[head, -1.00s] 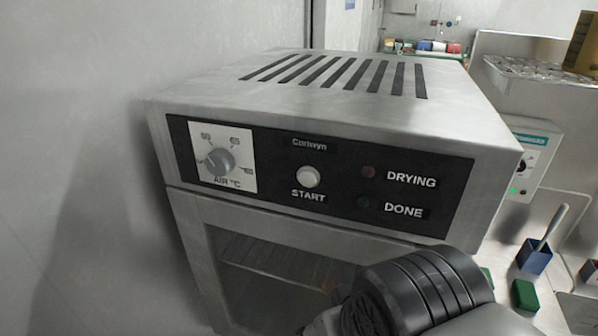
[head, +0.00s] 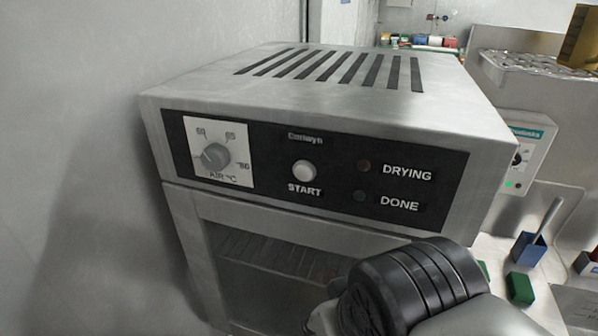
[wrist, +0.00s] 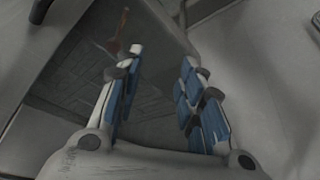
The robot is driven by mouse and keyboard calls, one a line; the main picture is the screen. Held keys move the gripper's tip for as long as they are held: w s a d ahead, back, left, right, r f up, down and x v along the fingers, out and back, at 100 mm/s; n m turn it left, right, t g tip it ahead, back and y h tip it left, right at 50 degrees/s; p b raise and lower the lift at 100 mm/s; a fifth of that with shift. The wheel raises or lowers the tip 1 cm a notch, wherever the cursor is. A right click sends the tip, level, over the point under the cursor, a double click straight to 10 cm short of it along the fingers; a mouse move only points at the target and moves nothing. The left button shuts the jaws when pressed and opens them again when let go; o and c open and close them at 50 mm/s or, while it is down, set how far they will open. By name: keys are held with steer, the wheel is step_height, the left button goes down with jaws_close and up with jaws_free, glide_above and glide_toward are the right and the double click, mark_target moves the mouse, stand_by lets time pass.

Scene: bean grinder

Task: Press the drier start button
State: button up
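The drier (head: 330,110) is a steel box with a black control panel. Its round, pale start button (head: 304,172) sits above the word START, between the air dial (head: 216,156) and the DRYING lamp (head: 364,166). Both the DRYING lamp and the DONE lamp (head: 360,196) look unlit. My black wrist joint is in front of the drier's door, below and right of the button. My gripper (wrist: 162,58) shows in the wrist view with its blue-padded fingers apart and nothing between them. The button is not recognisable in the wrist view.
The drier's glass door (head: 262,270) is closed, with a wire rack dimly visible behind it. A wall stands close on the left. At right are a blue holder (head: 529,249), a green block (head: 519,288) and a pale control box (head: 527,155).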

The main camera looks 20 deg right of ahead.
jaws_close()
stand_by(1.4)
